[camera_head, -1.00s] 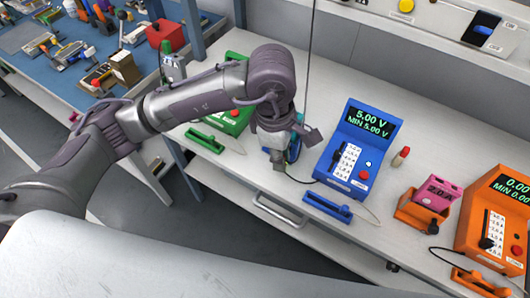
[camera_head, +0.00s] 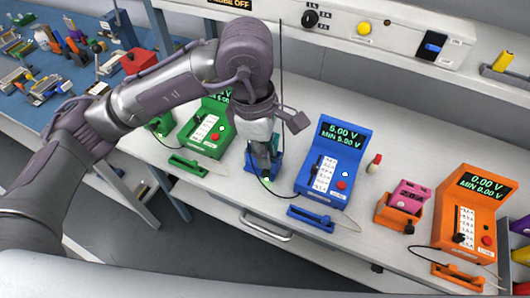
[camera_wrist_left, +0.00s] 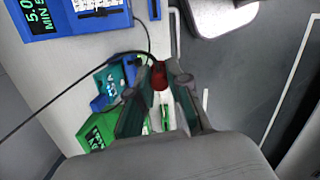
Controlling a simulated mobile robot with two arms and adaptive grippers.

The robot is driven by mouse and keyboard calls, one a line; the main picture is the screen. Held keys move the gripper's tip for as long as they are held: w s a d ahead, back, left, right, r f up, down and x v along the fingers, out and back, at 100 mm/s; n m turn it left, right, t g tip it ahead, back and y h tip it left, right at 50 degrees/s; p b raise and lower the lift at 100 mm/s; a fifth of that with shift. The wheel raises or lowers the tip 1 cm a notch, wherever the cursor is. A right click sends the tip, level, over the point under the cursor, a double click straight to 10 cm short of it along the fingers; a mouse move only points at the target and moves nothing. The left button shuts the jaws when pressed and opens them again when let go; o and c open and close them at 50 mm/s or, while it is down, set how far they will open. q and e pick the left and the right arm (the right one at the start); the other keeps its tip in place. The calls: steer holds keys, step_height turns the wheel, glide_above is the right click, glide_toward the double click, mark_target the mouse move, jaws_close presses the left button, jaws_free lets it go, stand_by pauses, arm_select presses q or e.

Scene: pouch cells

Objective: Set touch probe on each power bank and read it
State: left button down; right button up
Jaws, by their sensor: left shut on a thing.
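My left gripper (camera_head: 262,168) is low over the blue cradle (camera_head: 250,162) and hides most of it and the power bank in it. In the left wrist view, my left gripper (camera_wrist_left: 158,105) is shut on the touch probe (camera_wrist_left: 160,75), whose red end shows between the fingers with a black cable. The teal power bank (camera_wrist_left: 130,68) shows beside the fingers there; contact with the probe cannot be told. The blue tester (camera_head: 330,170) reads 5.00 V, MIN 5.00 V. A pink power bank (camera_head: 410,195) sits in the orange cradle (camera_head: 398,217). The orange tester (camera_head: 472,215) reads 0.00 V. My right gripper is not in view.
The green tester (camera_head: 208,130) stands behind my left arm, its screen partly hidden. Green (camera_head: 188,166), blue (camera_head: 311,218) and orange (camera_head: 457,277) holders lie along the front edge. A small red-topped bottle (camera_head: 374,163) stands right of the blue tester. A shelf runs behind.

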arm_select(q)
steer(key=shift+w, duration=0.1)
steer(key=shift+w+f+b, duration=0.2)
steer(key=shift+w+b, duration=0.15)
steer(key=shift+b, duration=0.05)
steer(key=w+b, duration=0.3)
steer(key=w, duration=0.2)
steer(key=b, duration=0.1)
glide_above(275, 136)
steer(key=shift+w+a+f, duration=0.1)
steer(key=shift+w+f, duration=0.15)
steer(key=shift+g+y, duration=0.3)
steer(key=shift+g, duration=0.5)
steer(key=shift+w+f+b, duration=0.2)
steer(key=shift+f+b, duration=0.55)
steer(key=shift+f, duration=1.85)
steer(key=shift+s+f+b, duration=0.1)
steer(key=shift+f+b, duration=0.3)
steer(key=shift+f, duration=0.05)
